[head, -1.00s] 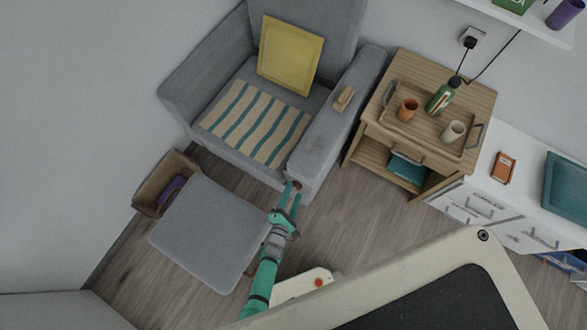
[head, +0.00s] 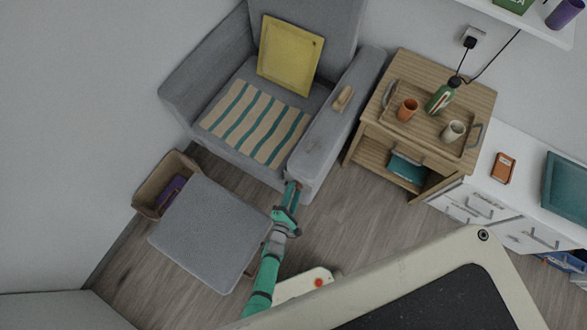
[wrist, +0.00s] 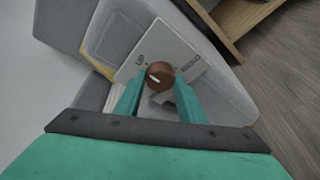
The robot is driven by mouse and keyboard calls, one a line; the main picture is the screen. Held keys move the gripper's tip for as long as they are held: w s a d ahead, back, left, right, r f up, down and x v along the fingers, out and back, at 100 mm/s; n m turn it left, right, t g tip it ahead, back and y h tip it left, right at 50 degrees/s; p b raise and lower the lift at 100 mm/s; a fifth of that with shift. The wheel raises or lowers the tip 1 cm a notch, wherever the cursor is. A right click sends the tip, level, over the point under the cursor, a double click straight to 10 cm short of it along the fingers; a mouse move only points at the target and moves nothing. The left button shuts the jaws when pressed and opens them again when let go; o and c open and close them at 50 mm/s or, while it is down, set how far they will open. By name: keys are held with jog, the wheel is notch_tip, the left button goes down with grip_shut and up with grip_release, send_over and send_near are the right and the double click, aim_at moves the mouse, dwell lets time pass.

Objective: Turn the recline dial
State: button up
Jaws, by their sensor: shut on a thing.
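The recline dial (wrist: 159,75) is a round brown knob with a white pointer mark, on a light plate (wrist: 178,50) with printed marks. The plate is on the front of the grey armchair's (head: 312,140) right armrest. In the wrist view my gripper (wrist: 160,80) has one teal finger on each side of the dial and is shut on it. The pointer lies slantwise, toward the upper left. In the head view my gripper (head: 292,186) reaches the armrest front, and its fingers mostly hide the dial.
A grey footstool (head: 210,235) stands close left of my arm, with a box (head: 150,200) behind it. A wooden side table (head: 440,75) with a tray stands right of the armchair. Bare floor (head: 350,230) lies right of my gripper.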

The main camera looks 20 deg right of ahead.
jog(key=m+t, duration=0.1)
jog(key=m, duration=0.2)
jog(key=m+t, duration=0.1)
jog(key=m, duration=0.3)
jog(key=f+m+t+h, duration=0.1)
jog(key=m, duration=0.2)
jog(key=shift+s, duration=0.1)
dwell(0.3)
jog(key=shift+m, duration=0.4)
jog(key=o, duration=1)
jog(key=v, duration=1)
jog(key=shift+s+a+f, duration=0.15)
jog(key=shift+s, duration=0.2)
